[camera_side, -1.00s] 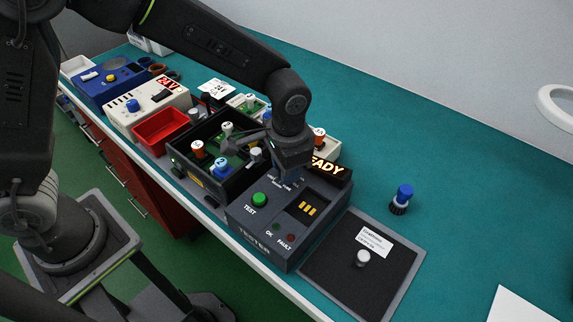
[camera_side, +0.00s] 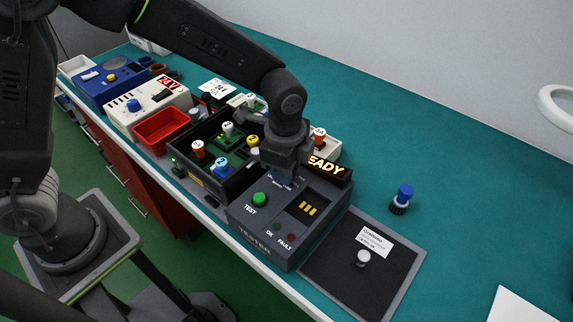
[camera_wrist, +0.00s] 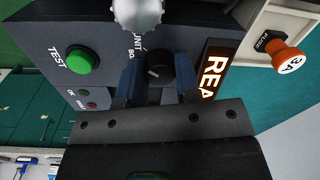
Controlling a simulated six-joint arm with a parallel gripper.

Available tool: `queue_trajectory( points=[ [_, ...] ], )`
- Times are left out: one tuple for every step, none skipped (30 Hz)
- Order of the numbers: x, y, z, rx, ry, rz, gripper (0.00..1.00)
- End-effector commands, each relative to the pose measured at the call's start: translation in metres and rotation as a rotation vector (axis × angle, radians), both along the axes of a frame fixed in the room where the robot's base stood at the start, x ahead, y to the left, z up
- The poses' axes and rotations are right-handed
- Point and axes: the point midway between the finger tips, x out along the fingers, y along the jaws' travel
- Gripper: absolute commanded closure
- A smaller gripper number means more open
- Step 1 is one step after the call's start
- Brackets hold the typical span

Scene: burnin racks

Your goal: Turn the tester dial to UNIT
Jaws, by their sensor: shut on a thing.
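The tester (camera_side: 275,225) is a dark grey box with a green TEST button (camera_side: 260,199) and a lit display reading READY (camera_side: 328,168). In the wrist view the black dial (camera_wrist: 157,70) stands between the two blue fingers of my gripper (camera_wrist: 158,78), which is shut on it. A short pale pointer mark shows on the dial. Part of the word UNIT (camera_wrist: 138,42) and part of a second label beginning "BO" are printed beside it. I cannot tell exactly which label the mark points at. In the side view my gripper (camera_side: 280,178) hides the dial.
A dark open rack with orange-, blue- and yellow-topped parts (camera_side: 222,164) stands left of the tester. A black mat (camera_side: 335,275) with a white-topped part lies to the right. A blue-capped part (camera_side: 402,197) stands beyond it on clear teal bench.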

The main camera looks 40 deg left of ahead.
Motion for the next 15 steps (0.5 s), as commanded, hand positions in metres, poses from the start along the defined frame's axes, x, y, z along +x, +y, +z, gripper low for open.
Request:
queue_trajectory(
  points=[
    [0.0012, -0.0004, 0.0018, -0.003, -0.005, -0.023, 0.93],
    [0.0012, -0.0004, 0.0018, -0.003, -0.005, -0.037, 0.93],
    [0.0012, -0.0005, 0.0018, -0.003, -0.005, -0.053, 0.93],
    [0.0012, -0.0005, 0.0018, -0.004, -0.005, -0.065, 0.93],
    [0.0012, -0.0005, 0.0018, -0.003, -0.005, -0.075, 0.93],
    [0.0012, -0.0005, 0.0019, -0.004, -0.005, -0.087, 0.93],
    [0.0012, -0.0005, 0.0019, -0.004, -0.005, -0.095, 0.93],
    [0.0012, -0.0006, 0.0019, -0.004, -0.005, -0.101, 0.93],
    [0.0012, -0.0006, 0.0019, -0.004, -0.006, -0.108, 0.93],
    [0.0012, -0.0006, 0.0019, -0.003, -0.006, -0.113, 0.93],
    [0.0012, -0.0006, 0.0019, -0.004, -0.006, -0.118, 0.93],
    [0.0012, -0.0007, 0.0019, -0.004, -0.006, -0.122, 0.93],
    [0.0012, -0.0007, 0.0019, -0.004, -0.006, -0.125, 0.93],
    [0.0012, -0.0007, 0.0019, -0.004, -0.006, -0.126, 0.93],
    [0.0012, -0.0007, 0.0019, -0.004, -0.006, -0.128, 0.93]
  ],
)
